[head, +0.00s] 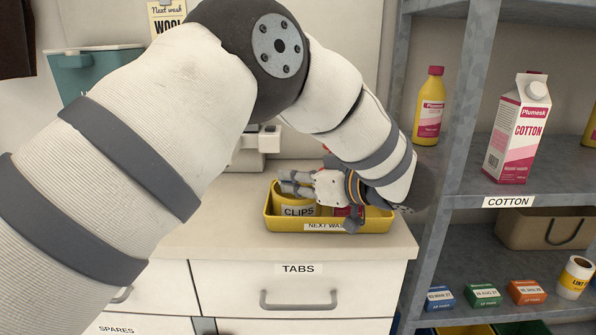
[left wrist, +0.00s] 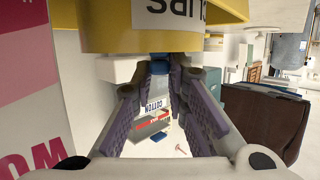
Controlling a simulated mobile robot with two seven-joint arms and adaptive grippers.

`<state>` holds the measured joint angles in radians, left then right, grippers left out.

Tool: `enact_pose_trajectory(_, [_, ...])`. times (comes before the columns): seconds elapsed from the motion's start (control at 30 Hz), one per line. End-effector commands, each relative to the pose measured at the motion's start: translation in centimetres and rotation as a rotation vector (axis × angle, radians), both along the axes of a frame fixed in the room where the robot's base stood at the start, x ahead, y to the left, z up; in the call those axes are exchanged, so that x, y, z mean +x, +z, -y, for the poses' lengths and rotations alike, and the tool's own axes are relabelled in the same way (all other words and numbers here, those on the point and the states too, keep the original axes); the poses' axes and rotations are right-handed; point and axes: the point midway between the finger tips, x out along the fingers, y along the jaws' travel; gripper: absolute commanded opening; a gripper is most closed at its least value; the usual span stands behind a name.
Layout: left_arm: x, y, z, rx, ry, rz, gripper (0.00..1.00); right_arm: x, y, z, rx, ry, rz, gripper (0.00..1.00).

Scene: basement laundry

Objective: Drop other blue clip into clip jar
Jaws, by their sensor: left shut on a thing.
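The yellow clip jar (head: 298,211), labelled CLIPS, stands in the left part of the yellow tray (head: 375,225) on the counter. My left gripper (head: 287,182) is at the top of the jar in the head view. In the left wrist view its fingertips (left wrist: 160,74) are nearly together on a small blue clip (left wrist: 160,67). The yellow jar (left wrist: 125,38) shows upside down just beyond the fingertips in that view. The clip is hidden in the head view, and I cannot tell whether it is inside the jar's rim. My right gripper is not in view.
A pink-and-white carton surface (left wrist: 30,90) is close on the left of the wrist view. Grey shelves right of the counter hold a yellow bottle (head: 430,106), a COTTON carton (head: 515,130) and several small boxes. The counter left of the tray (head: 215,225) is clear.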

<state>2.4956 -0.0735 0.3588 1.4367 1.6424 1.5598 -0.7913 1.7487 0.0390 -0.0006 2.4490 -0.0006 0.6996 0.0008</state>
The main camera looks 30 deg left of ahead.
Motion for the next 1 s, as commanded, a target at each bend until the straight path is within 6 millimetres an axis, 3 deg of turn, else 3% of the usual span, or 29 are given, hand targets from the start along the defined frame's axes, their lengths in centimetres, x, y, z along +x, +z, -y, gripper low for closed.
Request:
enact_pose_trajectory(0.13, [0.0, 0.2, 0.0, 0.0, 0.0, 0.003, 0.03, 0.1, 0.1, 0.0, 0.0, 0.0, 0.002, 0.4])
enact_pose_trajectory(0.2, [0.0, 0.2, 0.0, 0.0, 0.0, 0.003, 0.25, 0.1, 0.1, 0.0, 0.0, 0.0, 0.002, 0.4])
enact_pose_trajectory(0.27, [0.0, 0.2, 0.0, -0.001, 0.0, 0.003, 0.38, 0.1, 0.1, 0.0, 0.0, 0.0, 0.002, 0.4])
enact_pose_trajectory(0.6, [-0.1, 0.3, 0.4, -0.002, -0.001, 0.002, 0.38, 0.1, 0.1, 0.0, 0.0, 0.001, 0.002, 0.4])
enact_pose_trajectory(0.67, [-0.3, 0.6, 1.3, -0.002, -0.002, 0.003, 0.38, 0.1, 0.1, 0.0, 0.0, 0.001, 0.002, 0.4])
enact_pose_trajectory(1.0, [-2.2, 3.1, 9.3, 0.0, -0.002, 0.004, 0.38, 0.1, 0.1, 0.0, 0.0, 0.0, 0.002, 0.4])
